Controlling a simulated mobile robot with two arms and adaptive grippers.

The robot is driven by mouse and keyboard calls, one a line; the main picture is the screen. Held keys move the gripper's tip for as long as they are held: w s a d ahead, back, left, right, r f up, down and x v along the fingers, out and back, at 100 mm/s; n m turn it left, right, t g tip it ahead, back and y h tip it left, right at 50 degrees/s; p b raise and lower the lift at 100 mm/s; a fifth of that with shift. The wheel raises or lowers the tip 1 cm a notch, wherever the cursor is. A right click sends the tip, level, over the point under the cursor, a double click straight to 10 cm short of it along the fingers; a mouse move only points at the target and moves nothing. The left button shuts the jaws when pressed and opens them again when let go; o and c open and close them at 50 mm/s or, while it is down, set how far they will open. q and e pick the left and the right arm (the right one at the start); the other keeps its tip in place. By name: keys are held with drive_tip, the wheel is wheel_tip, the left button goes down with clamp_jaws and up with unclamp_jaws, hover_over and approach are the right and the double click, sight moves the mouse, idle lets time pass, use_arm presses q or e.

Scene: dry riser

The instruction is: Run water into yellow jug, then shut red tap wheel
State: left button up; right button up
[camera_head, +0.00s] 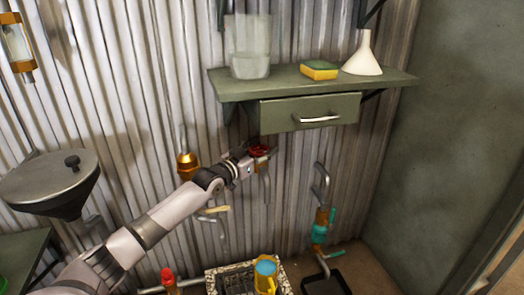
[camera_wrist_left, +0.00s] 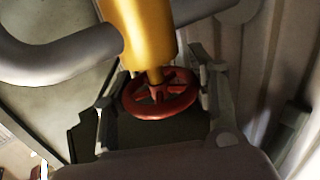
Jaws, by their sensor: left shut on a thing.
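The red tap wheel (camera_head: 260,151) sits below the shelf on the corrugated wall. My left gripper (camera_head: 257,160) is shut on it. In the left wrist view the red wheel (camera_wrist_left: 160,96) lies between my left fingers, below the brass tap body (camera_wrist_left: 138,35). The yellow jug (camera_head: 271,288) stands upright on the speckled sink (camera_head: 217,271) at the bottom of the head view, below the tap. Its open top shows a blue surface that looks like water. I cannot make out a stream between tap and jug. My right gripper is not in view.
A green shelf (camera_head: 225,87) with a drawer (camera_head: 310,112) is above the tap. It holds a clear container (camera_head: 249,50), a sponge (camera_head: 319,70) and a white funnel (camera_head: 364,55). A pipe with a teal fitting (camera_head: 320,233) stands at right, above a black tray (camera_head: 325,286).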

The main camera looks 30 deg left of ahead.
use_arm(q)
drive_tip(key=o, duration=0.9)
drive_tip(key=shift+d+r, duration=0.1)
drive_tip(key=shift+o, duration=1.4)
drive_tip(key=shift+s, duration=0.15)
drive_tip(key=shift+s+f, duration=0.2)
drive_tip(key=shift+s, duration=0.05)
drive_tip(key=s+a, duration=0.1)
drive_tip(key=s, duration=1)
drive_tip(key=shift+s+a, duration=0.15)
drive_tip(key=shift+r, duration=0.1)
